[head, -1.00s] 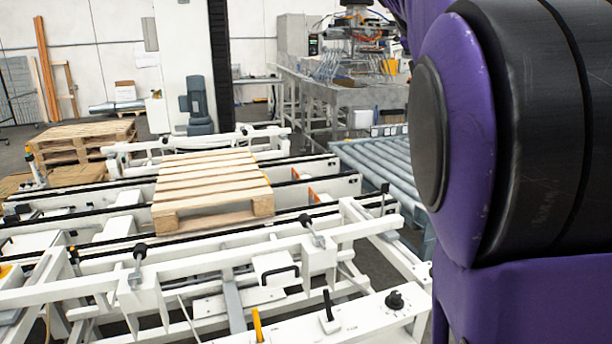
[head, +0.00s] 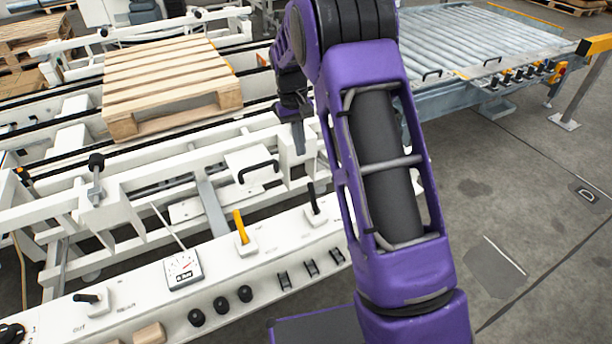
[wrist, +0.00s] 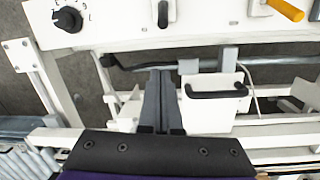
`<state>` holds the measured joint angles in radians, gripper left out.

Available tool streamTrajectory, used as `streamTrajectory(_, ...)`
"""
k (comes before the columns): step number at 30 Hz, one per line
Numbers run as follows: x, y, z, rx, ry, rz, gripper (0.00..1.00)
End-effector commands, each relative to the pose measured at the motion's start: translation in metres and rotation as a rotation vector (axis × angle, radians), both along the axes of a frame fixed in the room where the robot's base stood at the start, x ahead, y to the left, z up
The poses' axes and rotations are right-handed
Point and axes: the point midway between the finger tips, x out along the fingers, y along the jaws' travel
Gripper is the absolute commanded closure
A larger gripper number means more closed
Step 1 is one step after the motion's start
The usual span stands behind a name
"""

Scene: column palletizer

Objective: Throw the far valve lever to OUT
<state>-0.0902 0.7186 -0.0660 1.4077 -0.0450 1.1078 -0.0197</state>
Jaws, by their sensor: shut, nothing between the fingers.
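A white control panel (head: 150,275) runs across the lower left of the head view. A black lever (head: 313,200) stands upright at its far end, a yellow lever (head: 240,228) is beside it, and another black lever (head: 90,298) lies over at the near end with an OUT label by it. My gripper (head: 298,135) points down above the white frame behind the panel, shut and empty. In the wrist view its fingers (wrist: 161,75) point towards the black lever (wrist: 163,14), apart from it; the yellow lever (wrist: 287,10) is to the right.
A white box with a black handle (head: 258,172) sits close to my gripper. A gauge (head: 183,268) and several black knobs are on the panel. A wooden pallet (head: 165,85) lies on the conveyor behind. Rollers (head: 470,40) and open floor (head: 530,200) are to the right.

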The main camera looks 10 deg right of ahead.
Motion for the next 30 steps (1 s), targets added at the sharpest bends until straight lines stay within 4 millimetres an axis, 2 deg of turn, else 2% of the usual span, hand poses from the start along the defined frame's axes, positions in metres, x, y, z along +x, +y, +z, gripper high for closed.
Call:
streamTrajectory(11, 0.000, 0.000, -0.004, -0.002, -0.001, 0.000, 1.00)
streamTrajectory(17, -0.003, -0.003, -0.033, -0.002, 0.002, -0.001, 1.00)
streamTrajectory(27, -0.010, -0.010, -0.104, -0.003, 0.001, -0.001, 1.00)
streamTrajectory(28, -0.015, -0.010, -0.095, -0.003, -0.003, 0.000, 1.00)
streamTrajectory(30, -0.024, -0.010, -0.091, -0.003, -0.004, 0.000, 1.00)
